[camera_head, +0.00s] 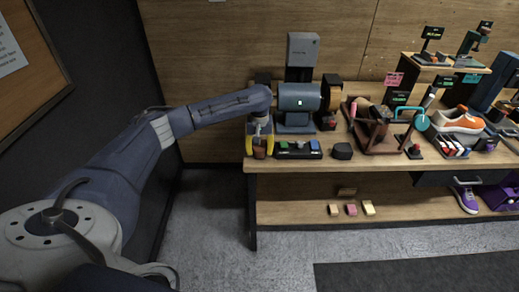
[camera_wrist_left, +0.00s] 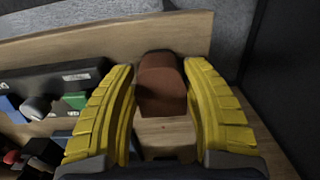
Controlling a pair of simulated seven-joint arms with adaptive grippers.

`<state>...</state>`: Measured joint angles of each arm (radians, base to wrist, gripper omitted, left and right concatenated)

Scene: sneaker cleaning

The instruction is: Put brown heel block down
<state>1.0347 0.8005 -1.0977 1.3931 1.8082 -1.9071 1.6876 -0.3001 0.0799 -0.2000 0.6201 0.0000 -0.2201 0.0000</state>
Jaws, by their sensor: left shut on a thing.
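The brown heel block (camera_head: 259,153) is between the yellow fingers of my left gripper (camera_head: 259,146), at the left front corner of the wooden workbench (camera_head: 380,163). In the left wrist view the block (camera_wrist_left: 162,88) shows a brown face and a darker top end, with the yellow fingers of the left gripper (camera_wrist_left: 160,75) on both sides. The gripper is shut on it. I cannot tell whether the block touches the bench top. My right gripper is not in view.
A blue-grey bench grinder (camera_head: 299,103) stands behind. A dark block (camera_head: 342,151) and a brown stand (camera_head: 377,134) are farther right. The bench's left edge is close to the gripper.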

